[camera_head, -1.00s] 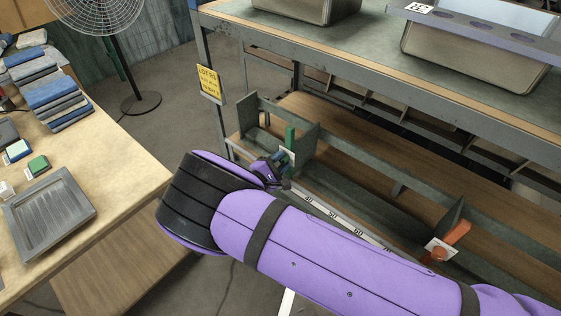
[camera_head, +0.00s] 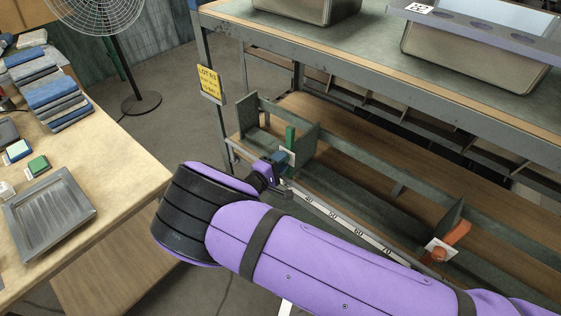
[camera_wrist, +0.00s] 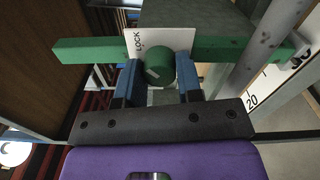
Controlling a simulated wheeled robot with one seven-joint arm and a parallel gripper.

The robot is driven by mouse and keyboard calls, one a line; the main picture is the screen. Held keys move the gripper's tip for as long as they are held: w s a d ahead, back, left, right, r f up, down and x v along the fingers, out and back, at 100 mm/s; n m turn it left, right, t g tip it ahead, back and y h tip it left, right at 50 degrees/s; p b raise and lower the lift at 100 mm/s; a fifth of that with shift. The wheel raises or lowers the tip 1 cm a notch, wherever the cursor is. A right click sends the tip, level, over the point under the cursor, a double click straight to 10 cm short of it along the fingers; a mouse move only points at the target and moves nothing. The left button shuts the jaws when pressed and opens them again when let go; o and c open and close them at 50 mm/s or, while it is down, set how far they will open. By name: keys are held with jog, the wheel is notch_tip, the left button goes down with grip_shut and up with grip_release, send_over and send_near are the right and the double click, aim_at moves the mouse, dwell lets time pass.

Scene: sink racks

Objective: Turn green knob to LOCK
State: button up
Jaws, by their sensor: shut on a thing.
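The green knob (camera_wrist: 158,66) is round with a pale mark on its face, centred in the wrist view. My gripper's blue fingers (camera_wrist: 158,80) stand on either side of it and are shut on it. Behind the knob is a white plate (camera_wrist: 136,40) with the word LOCK and a small arrow, to the left of the knob. A green bar (camera_wrist: 80,50) runs behind the plate. In the head view, my gripper (camera_head: 281,165) is at the front of the rack by the green bar (camera_head: 290,136); the knob is hidden there.
A number scale (camera_head: 345,228) runs along the rack's front rail. The metal bench (camera_head: 370,70) overhangs the rack, and a wooden table (camera_head: 120,160) is at left.

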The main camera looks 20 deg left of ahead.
jog(key=o, duration=0.9)
jog(key=shift+s, duration=0.1)
jog(key=v, duration=1)
jog(key=shift+s+a, duration=0.1)
jog(key=shift+s, duration=0.25)
